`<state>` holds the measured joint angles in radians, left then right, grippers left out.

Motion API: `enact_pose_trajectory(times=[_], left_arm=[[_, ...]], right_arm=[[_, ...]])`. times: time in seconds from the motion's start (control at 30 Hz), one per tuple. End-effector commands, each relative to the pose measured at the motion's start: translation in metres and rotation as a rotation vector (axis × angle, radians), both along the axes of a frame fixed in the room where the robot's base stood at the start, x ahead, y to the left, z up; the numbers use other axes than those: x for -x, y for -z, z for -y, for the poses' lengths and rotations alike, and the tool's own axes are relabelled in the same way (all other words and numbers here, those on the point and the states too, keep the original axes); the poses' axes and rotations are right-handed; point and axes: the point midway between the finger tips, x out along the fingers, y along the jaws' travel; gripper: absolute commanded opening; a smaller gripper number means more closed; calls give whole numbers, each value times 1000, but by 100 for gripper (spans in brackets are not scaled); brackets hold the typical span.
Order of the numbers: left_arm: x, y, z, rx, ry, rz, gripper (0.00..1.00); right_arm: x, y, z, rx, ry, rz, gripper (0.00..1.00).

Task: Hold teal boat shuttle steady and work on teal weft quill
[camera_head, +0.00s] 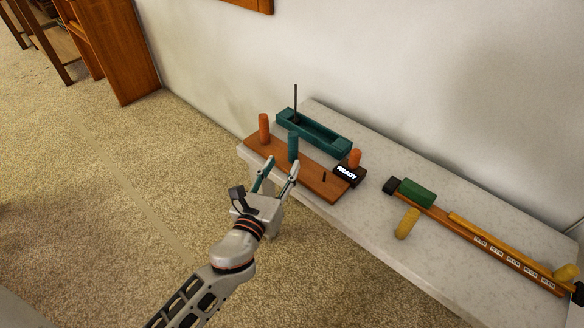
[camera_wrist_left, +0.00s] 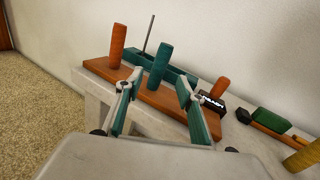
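The teal boat shuttle (camera_head: 325,141) is a long open trough with a thin dark upright rod at its left end. It lies at the back of the pale bench, against the wall side; part of it also shows in the left wrist view (camera_wrist_left: 181,73). The teal weft quill (camera_head: 293,147) stands upright on the brown wooden board in front of the shuttle. My left gripper (camera_head: 280,170) is open and empty at the board's front edge. In the left wrist view the quill (camera_wrist_left: 160,64) appears beyond and between the spread fingertips, apart from them. My right gripper is not in view.
Further right are a green block (camera_head: 417,192), a yellow cylinder (camera_head: 407,223) and a long labelled wooden bar (camera_head: 461,232). Carpet lies in front.

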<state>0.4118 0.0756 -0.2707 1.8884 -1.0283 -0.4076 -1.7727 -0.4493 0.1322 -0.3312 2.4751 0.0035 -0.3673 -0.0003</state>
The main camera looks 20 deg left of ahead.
Motion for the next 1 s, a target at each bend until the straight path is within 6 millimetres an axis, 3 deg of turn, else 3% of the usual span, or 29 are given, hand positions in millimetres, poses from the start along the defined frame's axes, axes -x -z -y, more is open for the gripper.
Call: enact_pose_trajectory(times=[0.03, 0.2, 0.7, 1.0], left_arm=[[-3, 11, 0, -55, -1, -3, 38], [-15, 0, 0, -134, -5, 21, 38], [-72, 0, -3, -129, -4, 21, 38], [-88, -1, -3, -128, -4, 21, 38]], right_arm=[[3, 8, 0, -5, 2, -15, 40], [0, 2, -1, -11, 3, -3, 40], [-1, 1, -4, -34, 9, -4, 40], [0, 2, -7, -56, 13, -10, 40]])
